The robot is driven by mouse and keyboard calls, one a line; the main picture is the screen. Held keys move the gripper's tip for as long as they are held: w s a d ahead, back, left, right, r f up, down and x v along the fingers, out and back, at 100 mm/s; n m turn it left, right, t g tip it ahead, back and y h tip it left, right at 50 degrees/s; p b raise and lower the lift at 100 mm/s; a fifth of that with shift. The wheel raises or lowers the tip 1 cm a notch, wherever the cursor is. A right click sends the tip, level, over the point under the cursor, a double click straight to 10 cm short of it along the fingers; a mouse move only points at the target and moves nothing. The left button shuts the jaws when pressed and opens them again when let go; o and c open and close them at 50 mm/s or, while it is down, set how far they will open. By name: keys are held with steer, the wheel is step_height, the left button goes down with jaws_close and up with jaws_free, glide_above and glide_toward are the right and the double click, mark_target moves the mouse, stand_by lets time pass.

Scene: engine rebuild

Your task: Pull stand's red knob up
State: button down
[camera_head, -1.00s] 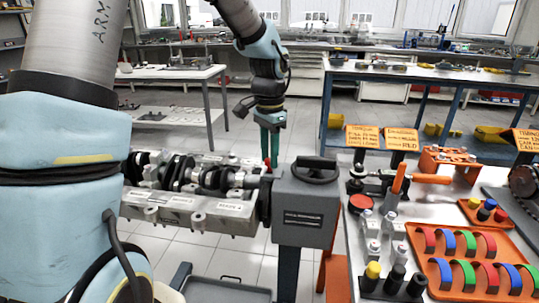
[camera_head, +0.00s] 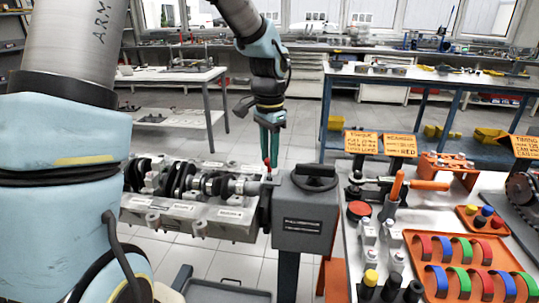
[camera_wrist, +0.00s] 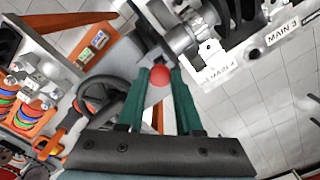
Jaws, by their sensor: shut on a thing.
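The stand's grey gearbox housing (camera_head: 305,212) carries a black handwheel (camera_head: 314,176) on top. The small red knob (camera_head: 267,160) is at the housing's left side, beside the end of the engine block. My gripper (camera_head: 269,156) reaches down from above with its green fingers on the knob. In the wrist view the red knob (camera_wrist: 159,75) sits between the two green fingertips (camera_wrist: 160,77), which are shut on it. The shaft below the knob is mostly hidden.
The engine block (camera_head: 190,215) with its crankshaft is on the stand, left of the housing. To the right is a bench with an orange tray (camera_head: 418,258) of coloured bearing shells, bottles and an orange-handled tool. Open tiled floor lies behind.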

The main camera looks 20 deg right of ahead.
steer(key=shift+r, duration=0.2)
steer(key=c, duration=0.9)
jaws_free()
steer(key=shift+r, duration=0.1)
steer(key=o, duration=0.3)
step_height(320, 180, up, 11)
steer(key=shift+f+b, duration=0.2)
steer(key=shift+b, duration=0.5)
steer(key=s+a+f+n, duration=0.2)
steer(key=a+f+n, duration=0.2)
steer(key=a, duration=0.5)
steer(key=s+a+f+n+t, duration=0.1)
steer(key=a+f+n, duration=0.3)
steer(key=a, duration=0.5)
steer(key=s+a+f+n, duration=0.3)
steer(key=a+f+n, duration=0.2)
steer(key=a, duration=0.4)
steer(key=shift+a+f+n+t, duration=0.1)
steer(key=shift+a+n+t, duration=0.2)
